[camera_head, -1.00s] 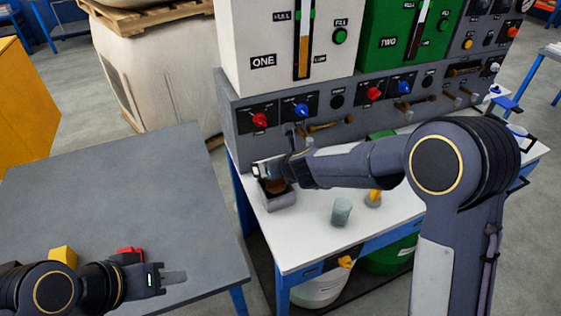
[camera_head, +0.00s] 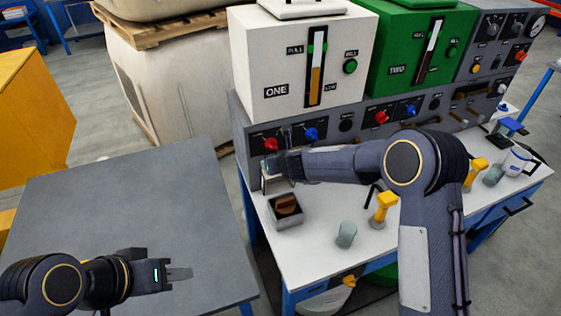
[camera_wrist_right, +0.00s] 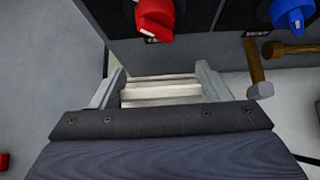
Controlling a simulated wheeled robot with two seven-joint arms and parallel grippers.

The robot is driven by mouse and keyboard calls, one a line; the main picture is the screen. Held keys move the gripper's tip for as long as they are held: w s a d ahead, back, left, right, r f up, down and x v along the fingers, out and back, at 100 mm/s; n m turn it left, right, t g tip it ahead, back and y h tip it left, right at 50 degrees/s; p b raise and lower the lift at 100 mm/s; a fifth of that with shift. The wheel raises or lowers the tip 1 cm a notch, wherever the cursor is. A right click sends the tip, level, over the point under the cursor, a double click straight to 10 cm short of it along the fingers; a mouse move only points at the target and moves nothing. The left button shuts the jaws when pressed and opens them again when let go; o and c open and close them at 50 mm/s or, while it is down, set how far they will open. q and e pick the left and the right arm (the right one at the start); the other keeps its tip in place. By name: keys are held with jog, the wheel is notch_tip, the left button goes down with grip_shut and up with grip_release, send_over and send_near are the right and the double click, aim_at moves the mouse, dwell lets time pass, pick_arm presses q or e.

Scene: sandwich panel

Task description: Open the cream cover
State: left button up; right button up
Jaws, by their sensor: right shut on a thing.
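The cream box marked ONE (camera_head: 262,60) stands on the grey control panel. Its cream cover (camera_head: 330,10) lies closed on top, cut off by the upper edge of the head view. My right gripper (camera_head: 272,180) is low in front of the panel, below the red knob (camera_head: 270,145) and well away from the cover. In the right wrist view its two fingers (camera_wrist_right: 162,92) are shut on a pale ribbed thing (camera_wrist_right: 160,90); what it is cannot be told.
A grey tray (camera_head: 298,218) with a brown thing (camera_head: 287,205) stands on the white bench (camera_head: 315,265). A grey-green cup (camera_head: 346,235) and a yellow-topped tool (camera_head: 385,203) are beside it. A green box (camera_head: 400,40) adjoins the cream one. The grey table (camera_head: 130,195) is mostly clear.

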jog(key=shift+w+a+f, duration=0.2)
jog(key=shift+w+a, duration=0.1)
jog(key=shift+w, duration=0.35)
jog(key=shift+f, duration=0.1)
jog(key=o, duration=1.4)
jog(key=shift+w, duration=0.1)
jog(key=v, duration=0.8)
jog(key=shift+a+b, duration=0.1)
jog(key=shift+b, duration=0.25)
